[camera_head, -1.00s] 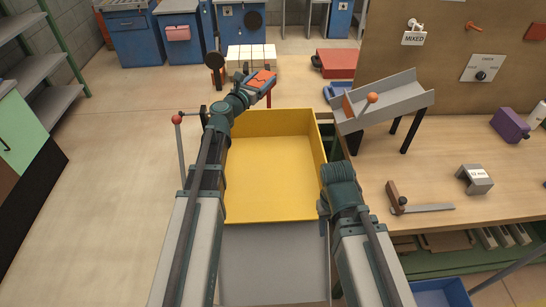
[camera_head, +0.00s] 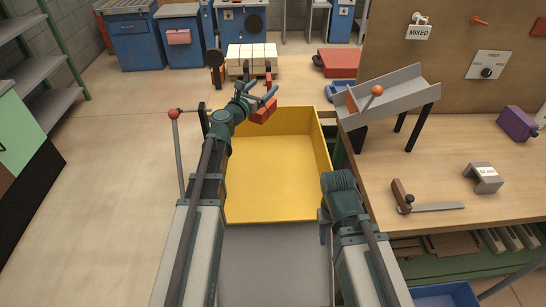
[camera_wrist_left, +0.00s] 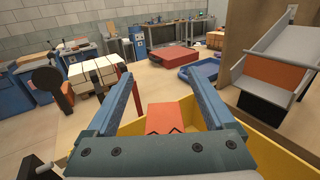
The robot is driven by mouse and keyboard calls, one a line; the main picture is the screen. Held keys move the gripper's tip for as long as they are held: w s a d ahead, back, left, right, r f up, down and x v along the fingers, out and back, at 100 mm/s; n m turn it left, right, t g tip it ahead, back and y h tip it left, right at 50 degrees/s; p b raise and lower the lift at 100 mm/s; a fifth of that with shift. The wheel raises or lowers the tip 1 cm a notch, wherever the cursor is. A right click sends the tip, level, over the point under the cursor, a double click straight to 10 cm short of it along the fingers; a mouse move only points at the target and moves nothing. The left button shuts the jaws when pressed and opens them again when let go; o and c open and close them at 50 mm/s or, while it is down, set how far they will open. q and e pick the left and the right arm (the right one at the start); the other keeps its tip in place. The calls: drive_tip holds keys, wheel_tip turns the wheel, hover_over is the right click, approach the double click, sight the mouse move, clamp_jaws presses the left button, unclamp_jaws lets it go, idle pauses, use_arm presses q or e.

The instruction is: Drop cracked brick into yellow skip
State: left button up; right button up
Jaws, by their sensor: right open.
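The cracked brick (camera_head: 264,110) is orange-red and hangs in the air just below my left gripper (camera_head: 260,94), over the far left part of the yellow skip (camera_head: 268,190). In the left wrist view the brick (camera_wrist_left: 165,117) shows between and beyond the spread blue fingers, apart from both, with a dark jagged crack at its near edge. My left gripper (camera_wrist_left: 160,90) is open. My right gripper (camera_head: 324,228) is at the skip's near right side, mostly hidden by its own arm, and holds nothing that I can see.
A workbench (camera_head: 450,150) with a grey sloped chute (camera_head: 390,92) stands right of the skip. A pallet of pale bricks (camera_head: 252,58) is behind it. A red-knobbed lever (camera_head: 174,114) stands left of my left arm. The skip's visible floor is bare.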

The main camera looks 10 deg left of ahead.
use_arm(q)
drive_tip(key=shift+o, duration=0.6)
drive_tip(key=v, duration=1.4)
drive_tip(key=shift+w, duration=0.1)
drive_tip(key=s+d+f+m+g+h, duration=0.1)
drive_tip(key=s+d+f+m+g, duration=0.2)
drive_tip(key=d+f+m+g, duration=0.5)
drive_tip(key=s+d+f+m+g+h, duration=0.15)
drive_tip(key=s+d+f+m, duration=0.4)
drive_tip(key=m, duration=0.65)
drive_tip(key=s+a+f+m+g+y, duration=0.4)
drive_tip(key=s+f+m+g+y, duration=0.4)
drive_tip(key=m, duration=0.5)
drive_tip(key=s+d+m, duration=0.3)
drive_tip(key=s+d, duration=0.3)
drive_tip(key=d, duration=0.5)
drive_tip(key=shift+s+m, duration=0.25)
drive_tip(key=shift+m, duration=0.15)
drive_tip(key=shift+f, duration=0.1)
